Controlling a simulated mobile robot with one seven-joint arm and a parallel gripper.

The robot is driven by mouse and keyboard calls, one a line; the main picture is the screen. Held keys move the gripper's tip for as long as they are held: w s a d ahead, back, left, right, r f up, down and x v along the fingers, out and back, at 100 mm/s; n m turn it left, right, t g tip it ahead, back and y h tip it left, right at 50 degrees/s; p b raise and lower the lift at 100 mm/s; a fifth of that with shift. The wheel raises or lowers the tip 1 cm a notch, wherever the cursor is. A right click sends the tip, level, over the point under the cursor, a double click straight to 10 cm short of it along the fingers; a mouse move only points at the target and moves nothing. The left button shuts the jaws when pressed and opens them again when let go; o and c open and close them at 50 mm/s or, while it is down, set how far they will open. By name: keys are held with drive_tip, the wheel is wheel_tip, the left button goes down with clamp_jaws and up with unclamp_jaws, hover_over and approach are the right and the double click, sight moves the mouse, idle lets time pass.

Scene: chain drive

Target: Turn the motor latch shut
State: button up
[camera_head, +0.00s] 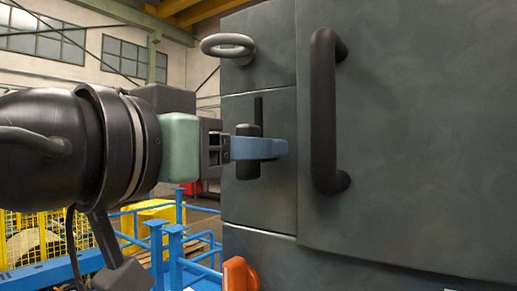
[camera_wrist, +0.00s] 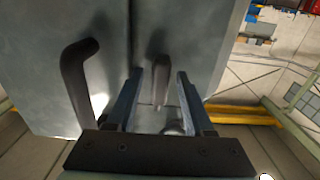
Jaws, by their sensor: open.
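A dark latch (camera_head: 246,169) with a thin upright pin stands on the grey cabinet's narrow left panel in the head view; I take it for the motor latch. My gripper (camera_head: 282,148) reaches in from the left with its blue fingers at the latch's height, overlapping it in the picture. In the wrist view my gripper (camera_wrist: 160,72) has its two fingers apart, with the latch's dark grey bar (camera_wrist: 161,78) between them. Gaps show on both sides of the bar, so the fingers are not closed on it. The latch's middle is partly hidden behind a finger in the head view.
The grey cabinet (camera_head: 430,130) carries a large black handle (camera_head: 323,110) right of the latch, also in the wrist view (camera_wrist: 78,82). A metal ring (camera_head: 228,46) sits above, and an orange part (camera_head: 240,273) below. Blue railings (camera_head: 176,250) stand at lower left.

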drive_tip(key=shift+w, duration=0.1)
drive_tip(key=shift+r, duration=0.1)
clamp_jaws()
idle(0.3)
